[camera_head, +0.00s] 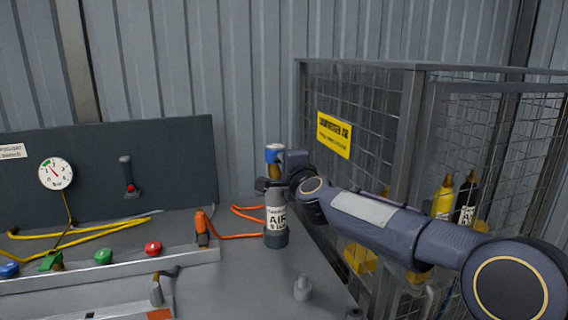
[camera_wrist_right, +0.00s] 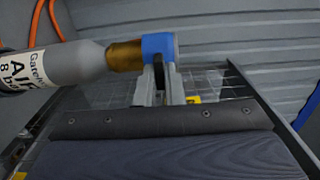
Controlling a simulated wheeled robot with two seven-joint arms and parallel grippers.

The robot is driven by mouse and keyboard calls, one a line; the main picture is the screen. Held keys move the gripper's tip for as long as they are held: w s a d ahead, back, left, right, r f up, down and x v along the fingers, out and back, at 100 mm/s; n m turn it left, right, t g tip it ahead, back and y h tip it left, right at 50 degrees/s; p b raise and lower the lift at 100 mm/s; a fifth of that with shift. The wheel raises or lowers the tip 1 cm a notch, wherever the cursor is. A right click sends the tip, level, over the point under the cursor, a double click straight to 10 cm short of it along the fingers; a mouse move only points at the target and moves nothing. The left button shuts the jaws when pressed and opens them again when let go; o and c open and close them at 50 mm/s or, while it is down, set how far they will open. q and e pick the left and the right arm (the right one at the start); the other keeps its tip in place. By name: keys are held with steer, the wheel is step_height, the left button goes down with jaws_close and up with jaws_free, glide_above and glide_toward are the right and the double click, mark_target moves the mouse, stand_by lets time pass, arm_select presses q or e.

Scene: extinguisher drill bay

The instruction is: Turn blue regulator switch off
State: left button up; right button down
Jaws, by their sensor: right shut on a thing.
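A grey air cylinder (camera_head: 276,236) with a white "AIR" label stands upright at the right side of the bench. It has a brass neck and a blue regulator (camera_head: 274,152) on top. In the right wrist view the cylinder (camera_wrist_right: 75,62) lies sideways, with the brass neck (camera_wrist_right: 124,56) and blue regulator (camera_wrist_right: 157,45) at its end. My right gripper (camera_wrist_right: 160,82) reaches the blue regulator and is shut on it, around a dark part at its edge. The fingers hide part of this, so the switch's exact position cannot be told. My left gripper is out of view.
A dark panel with a gauge (camera_head: 55,173) stands at the back left. Green (camera_head: 103,257), red (camera_head: 153,248) and blue (camera_head: 9,270) knobs line the bench rail. Yellow and orange hoses lie behind. A mesh cage (camera_head: 375,120) with cylinders is at right. A small grey peg (camera_head: 303,288) stands in front.

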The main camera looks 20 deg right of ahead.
steer(key=c, duration=1.5)
jaws_free()
steer(key=shift+s+d+b, duration=0.1)
steer(key=shift+s+b, duration=0.3)
steer(key=shift+s, duration=3.5)
steer(key=s+f+n+g+y, duration=0.1)
steer(key=s+f+n+g, duration=0.35)
steer(key=s+f, duration=0.55)
steer(key=s+f+n+g+y, duration=0.1)
steer(key=s+f+n+g, duration=0.45)
steer(key=s, duration=0.85)
steer(key=s+f+n+g+y, duration=0.1)
steer(key=s+f+n+g, duration=0.1)
steer(key=s+f+n, duration=0.65)
steer(key=s+r+p, duration=0.1)
steer(key=r+p, duration=0.4)
steer(key=s+r+m+p, duration=0.1)
steer(key=r+p, duration=0.4)
steer(key=p, duration=0.1)
steer(key=s+r+m+p, duration=0.1)
steer(key=s+r+p, duration=0.1)
steer(key=r+p, duration=0.3)
steer(key=shift+d+p, duration=0.15)
steer(key=shift+p, duration=0.2)
